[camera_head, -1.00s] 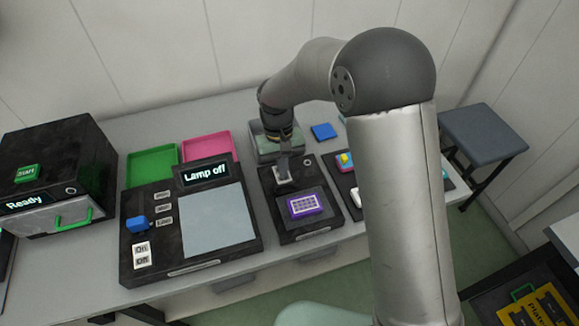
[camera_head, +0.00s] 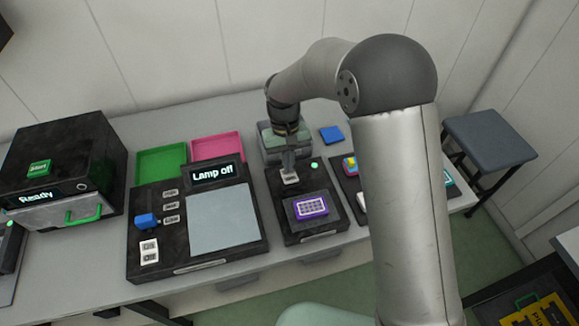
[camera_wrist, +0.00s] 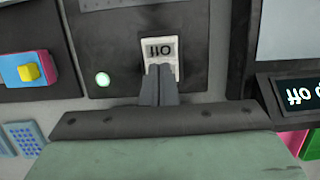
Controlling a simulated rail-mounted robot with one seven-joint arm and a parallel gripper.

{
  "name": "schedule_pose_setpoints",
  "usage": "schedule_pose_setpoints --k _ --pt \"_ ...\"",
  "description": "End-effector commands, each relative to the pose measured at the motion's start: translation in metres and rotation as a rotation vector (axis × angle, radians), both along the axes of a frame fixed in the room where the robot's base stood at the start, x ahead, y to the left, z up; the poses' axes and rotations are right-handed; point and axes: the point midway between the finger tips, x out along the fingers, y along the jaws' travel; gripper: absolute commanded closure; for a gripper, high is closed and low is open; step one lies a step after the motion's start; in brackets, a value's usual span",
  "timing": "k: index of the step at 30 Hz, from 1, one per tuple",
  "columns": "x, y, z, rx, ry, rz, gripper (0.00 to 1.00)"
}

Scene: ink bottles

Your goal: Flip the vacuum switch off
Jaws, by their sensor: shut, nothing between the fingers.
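The vacuum switch (camera_head: 290,177) is a small pale rocker on the narrow black unit (camera_head: 284,216) in the middle of the table. In the wrist view the switch (camera_wrist: 159,50) appears upside down, and its visible half seems to read "Off". My gripper (camera_head: 289,169) is shut and empty, pointing down at the switch. In the wrist view its fingertips (camera_wrist: 158,70) overlap the switch's near half and hide it; I cannot tell whether they touch. A round indicator light (camera_head: 314,165) beside the switch glows green.
A purple plate (camera_head: 310,207) lies on the unit's front. The lamp panel (camera_head: 142,252) reading "Lamp off" stands to the left, with green (camera_head: 162,163) and pink (camera_head: 217,148) trays behind. A tray with coloured blocks (camera_head: 346,182) is close on the right, partly behind my arm.

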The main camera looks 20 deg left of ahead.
Motion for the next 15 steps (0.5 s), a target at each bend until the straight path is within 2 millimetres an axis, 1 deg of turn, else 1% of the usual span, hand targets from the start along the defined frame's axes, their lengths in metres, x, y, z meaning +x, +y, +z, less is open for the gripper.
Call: schedule_pose_setpoints --k 1,5,7,12,15 --pt "0.0 -0.001 0.012 -0.003 0.005 -0.001 1.0" --pt "0.001 -0.001 0.041 -0.011 0.018 -0.003 1.0" --pt "0.005 0.001 0.047 -0.01 0.016 -0.003 1.0" --pt "0.012 0.006 0.084 -0.011 0.018 -0.003 1.0" --pt "0.016 0.008 0.101 -0.013 0.021 -0.003 1.0"
